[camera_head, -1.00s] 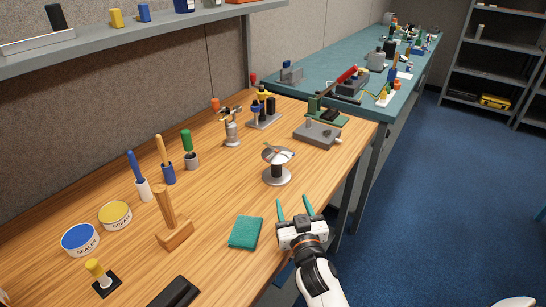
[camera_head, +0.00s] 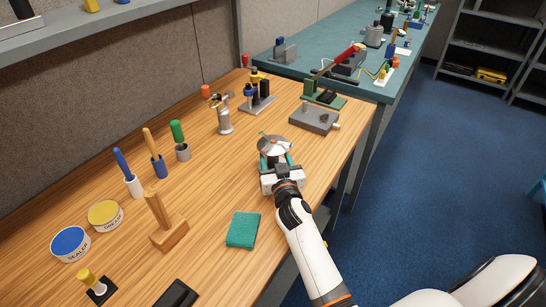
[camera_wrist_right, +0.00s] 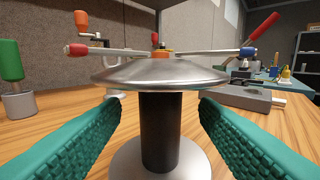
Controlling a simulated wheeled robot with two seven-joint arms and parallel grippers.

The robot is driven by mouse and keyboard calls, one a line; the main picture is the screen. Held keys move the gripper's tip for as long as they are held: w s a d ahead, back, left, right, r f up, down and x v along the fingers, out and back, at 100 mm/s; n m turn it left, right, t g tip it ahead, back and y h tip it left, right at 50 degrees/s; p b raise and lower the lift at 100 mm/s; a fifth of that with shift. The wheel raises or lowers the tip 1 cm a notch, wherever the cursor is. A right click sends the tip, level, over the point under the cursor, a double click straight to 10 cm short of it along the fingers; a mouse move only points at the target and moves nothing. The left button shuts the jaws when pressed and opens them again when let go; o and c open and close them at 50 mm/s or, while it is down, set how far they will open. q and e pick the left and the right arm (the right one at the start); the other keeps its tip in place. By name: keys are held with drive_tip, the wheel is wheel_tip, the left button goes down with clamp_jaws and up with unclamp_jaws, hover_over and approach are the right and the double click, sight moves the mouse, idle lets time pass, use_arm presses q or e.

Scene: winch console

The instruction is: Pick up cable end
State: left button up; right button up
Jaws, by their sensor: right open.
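A round metal stand (camera_head: 274,145) with a wide silver disc top stands on the wooden bench; its dark column shows in the wrist view (camera_wrist_right: 161,130). On the disc lie two thin grey cable-like pieces: one has a red end (camera_wrist_right: 77,50) pointing left, the other a blue end (camera_wrist_right: 247,52) pointing right. I cannot tell which is the task's cable end. My right gripper (camera_head: 276,160) is open at the near side of the stand. Its teal ribbed fingers lie either side of the column, below the disc, with gaps beside the column. My left gripper is not in view.
A grey block (camera_head: 314,119) and a small clamp (camera_head: 224,118) stand behind the stand. Handled tools in holders, a wooden mallet-like piece (camera_head: 168,232), tins and a teal cloth (camera_head: 243,230) are to the left. A teal bench (camera_head: 300,68) adjoins at the back.

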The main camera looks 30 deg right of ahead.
drive_tip(key=shift+x, duration=1.55)
drive_tip(key=shift+s+r, duration=0.1)
drive_tip(key=shift+c, duration=0.6)
clamp_jaws()
